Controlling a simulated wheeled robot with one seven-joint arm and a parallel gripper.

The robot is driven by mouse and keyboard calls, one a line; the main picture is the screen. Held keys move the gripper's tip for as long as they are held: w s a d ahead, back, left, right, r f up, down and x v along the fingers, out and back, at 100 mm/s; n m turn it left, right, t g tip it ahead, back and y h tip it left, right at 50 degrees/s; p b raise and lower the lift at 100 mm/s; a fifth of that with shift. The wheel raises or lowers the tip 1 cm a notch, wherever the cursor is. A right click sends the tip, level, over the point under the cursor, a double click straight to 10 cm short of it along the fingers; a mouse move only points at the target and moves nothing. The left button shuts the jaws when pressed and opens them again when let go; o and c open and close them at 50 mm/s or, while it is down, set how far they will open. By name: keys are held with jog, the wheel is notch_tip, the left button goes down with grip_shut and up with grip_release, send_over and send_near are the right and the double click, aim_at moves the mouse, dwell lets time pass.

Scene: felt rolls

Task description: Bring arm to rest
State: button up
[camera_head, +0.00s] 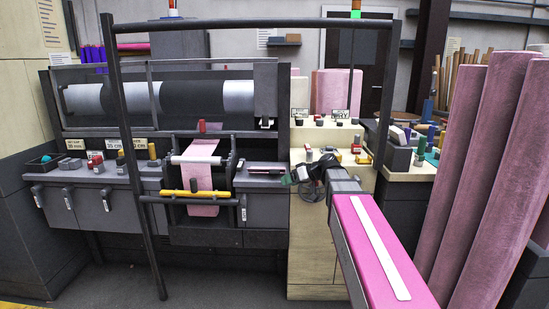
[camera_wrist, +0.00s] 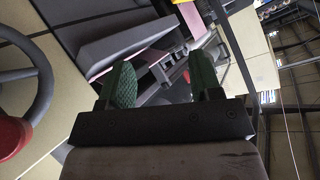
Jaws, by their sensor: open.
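My arm reaches forward from the lower right in the head view, with its pink and white link in front of a pale cabinet. My gripper (camera_head: 291,180) is at the arm's far end, beside the right end of the machine's grey counter. In the wrist view my gripper (camera_wrist: 165,85) shows two green textured fingers spread apart. Nothing is held between them. Behind the fingers are grey machine parts and a strip of pink felt.
A handwheel (camera_head: 311,190) is close to my gripper, and it also shows in the wrist view (camera_wrist: 40,95). A dark frame post (camera_head: 140,180) crosses the left. Tall pink felt rolls (camera_head: 495,170) stand at the right. The floor (camera_head: 200,275) before the machine is clear.

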jog(key=s+d+f+m+g+h, duration=0.1)
jog(key=s+d+f+m+h, duration=0.2)
jog(key=s+f, duration=0.3)
jog(key=s+d+f+m+g+h, duration=0.2)
jog(key=s+d+f+h, duration=0.2)
jog(key=s+f, duration=0.3)
jog(key=s+d+f+m+g+h, duration=0.1)
jog(key=s+d+f+m+h, duration=0.2)
jog(key=f, duration=1.1)
jog(key=s+d+h, duration=0.1)
jog(key=s+d, duration=0.1)
jog(key=s, duration=0.1)
jog(key=shift+s+d+f+m, duration=0.2)
jog(key=shift+d+f+m, duration=0.1)
jog(key=shift+d+f, duration=0.1)
